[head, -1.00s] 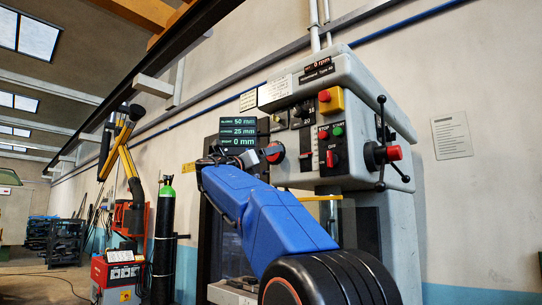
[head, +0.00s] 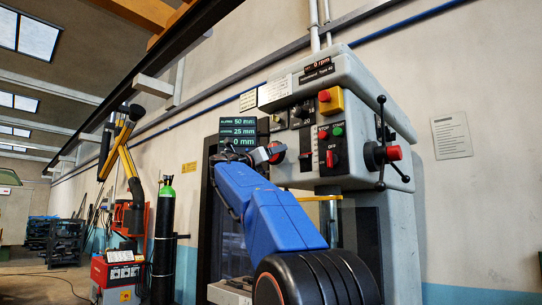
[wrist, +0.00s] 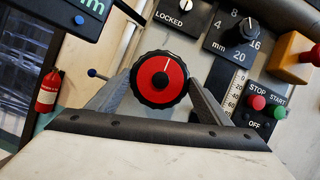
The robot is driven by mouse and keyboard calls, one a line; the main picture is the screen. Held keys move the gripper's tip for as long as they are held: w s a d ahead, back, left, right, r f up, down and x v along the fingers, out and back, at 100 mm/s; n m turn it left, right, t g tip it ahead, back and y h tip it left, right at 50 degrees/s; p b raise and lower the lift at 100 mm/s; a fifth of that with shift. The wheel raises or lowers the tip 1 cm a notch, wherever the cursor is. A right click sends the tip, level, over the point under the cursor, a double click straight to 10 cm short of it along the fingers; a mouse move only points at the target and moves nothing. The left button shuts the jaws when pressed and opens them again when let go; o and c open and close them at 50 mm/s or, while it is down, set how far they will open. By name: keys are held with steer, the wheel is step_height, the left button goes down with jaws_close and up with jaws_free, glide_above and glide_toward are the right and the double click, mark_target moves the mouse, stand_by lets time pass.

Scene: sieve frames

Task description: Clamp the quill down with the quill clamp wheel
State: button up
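The quill clamp wheel, a red disc with a black knurled rim, is in the middle of the wrist view (wrist: 161,79). Its white mark points up and slightly right. In the head view the wheel (head: 277,153) is partly hidden by my gripper (head: 260,156). In the wrist view my gripper (wrist: 162,88) is open, one grey finger on each side of the wheel. Both fingers are very close to the rim; whether they touch it I cannot tell. The quill itself is hidden behind my blue arm.
Right of the wheel is a panel with stop and start buttons (head: 330,132). A three-armed feed handle (head: 383,153) sticks out farther right. A green readout (head: 238,132) stands just left and above. A yellow-and-red emergency button (head: 330,100) is above.

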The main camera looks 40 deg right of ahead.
steer(key=shift+m+g, duration=0.3)
steer(key=shift+m, duration=0.2)
steer(key=shift+w+r+m+g+y, duration=0.15)
steer(key=shift+m+g+y, duration=0.3)
steer(key=shift+m+g, duration=2.05)
steer(key=shift+w+m+g+y, duration=0.2)
steer(key=shift+m+g+y, duration=0.35)
steer(key=shift+m, duration=3.8)
steer(key=shift+w+r+m+g+y, duration=0.15)
steer(key=shift+m+g+y, duration=0.25)
steer(key=shift+m+g, duration=2.1)
steer(key=shift+f+m+t+y, duration=0.15)
steer(key=shift+m+t, duration=0.35)
steer(key=shift+m, duration=0.45)
steer(key=shift+r+m+t+y, duration=0.15)
steer(key=shift+m+t, duration=0.3)
steer(key=shift+m, duration=0.45)
steer(key=shift+f, duration=0.1)
steer(key=o, duration=1)
steer(key=shift+o, duration=0.2)
steer(key=shift+a, duration=0.1)
